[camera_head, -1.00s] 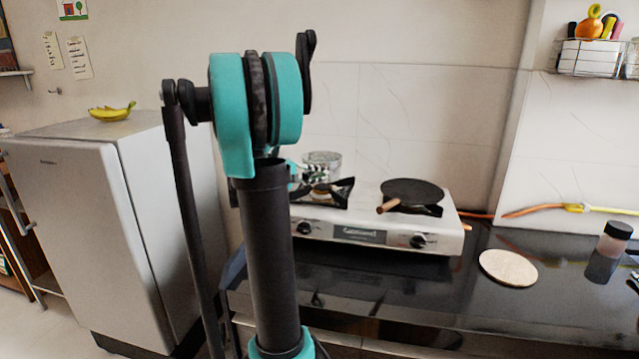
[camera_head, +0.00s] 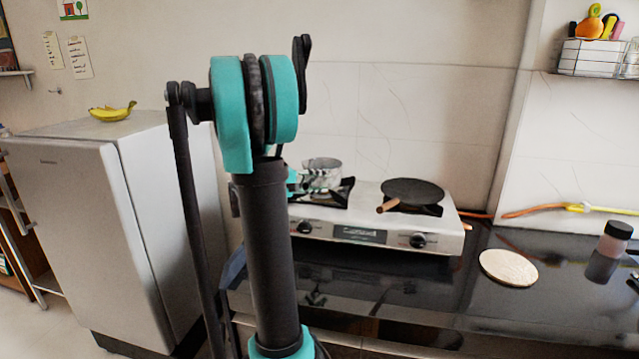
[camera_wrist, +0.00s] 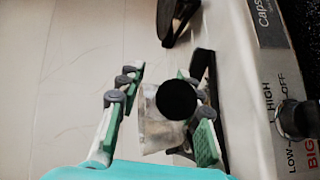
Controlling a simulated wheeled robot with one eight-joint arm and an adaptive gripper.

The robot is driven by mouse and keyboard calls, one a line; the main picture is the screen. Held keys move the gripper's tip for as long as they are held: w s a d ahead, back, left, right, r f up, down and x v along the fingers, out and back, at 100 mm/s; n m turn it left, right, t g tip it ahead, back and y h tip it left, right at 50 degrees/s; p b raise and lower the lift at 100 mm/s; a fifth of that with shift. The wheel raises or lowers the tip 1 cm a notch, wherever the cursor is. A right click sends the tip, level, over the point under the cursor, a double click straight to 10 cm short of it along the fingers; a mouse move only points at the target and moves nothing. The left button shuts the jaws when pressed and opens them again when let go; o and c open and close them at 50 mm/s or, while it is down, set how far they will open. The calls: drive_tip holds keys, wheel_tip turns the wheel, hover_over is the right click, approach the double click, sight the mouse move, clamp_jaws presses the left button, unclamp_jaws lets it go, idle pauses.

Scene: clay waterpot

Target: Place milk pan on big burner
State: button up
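The milk pan (camera_head: 322,170), small and grey, is at the left burner of the white stove. In the wrist view the pan's pale body (camera_wrist: 153,136) shows between my fingers, with a round black part in front of it. My gripper (camera_wrist: 157,78) has its fingers spread around the pan, with a clear gap on the left finger's side. The right finger overlaps the pan's edge, so contact there is unclear. The left burner's black grate (camera_head: 345,190) lies under and beside the pan. A "BIG" label is partly readable near a knob in the wrist view.
A dark flat pan (camera_head: 412,191) with a wooden handle sits on the right burner. The stove (camera_head: 375,233) has knobs along its front. A round board (camera_head: 508,268) and a jar (camera_head: 612,240) are on the black counter. A fridge (camera_head: 75,225) stands left.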

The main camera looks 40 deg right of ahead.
drive_tip(key=shift+a, duration=0.1)
drive_tip(key=v, duration=1.2)
drive_tip(key=s+a+f+t+y, duration=0.1)
drive_tip(key=s+a+f+y, duration=0.2)
drive_tip(key=f, duration=0.3)
drive_tip(key=s+a+f+n+t+y, duration=0.1)
drive_tip(key=s+a+f+t+y, duration=0.1)
drive_tip(key=a+f, duration=0.3)
drive_tip(key=s+a+f+n+t+y, duration=0.1)
drive_tip(key=s+a+f+y, duration=0.2)
drive_tip(key=s+a+f, duration=0.1)
drive_tip(key=shift+a+f+y, duration=0.15)
drive_tip(key=shift+a+f, duration=0.1)
drive_tip(key=shift+f, duration=0.4)
drive_tip(key=shift+a+f+y, duration=0.15)
drive_tip(key=shift+a+f, duration=0.1)
drive_tip(key=shift+f, duration=0.4)
drive_tip(key=s+a+f+t+y, duration=0.1)
drive_tip(key=s+a+f+y, duration=0.2)
drive_tip(key=a, duration=0.4)
drive_tip(key=s+a+f+t+y, duration=0.1)
drive_tip(key=s+a+f+y, duration=0.2)
drive_tip(key=a, duration=0.5)
drive_tip(key=shift+s+f+y, duration=0.25)
drive_tip(key=shift+f+y, duration=0.15)
drive_tip(key=shift+f, duration=0.4)
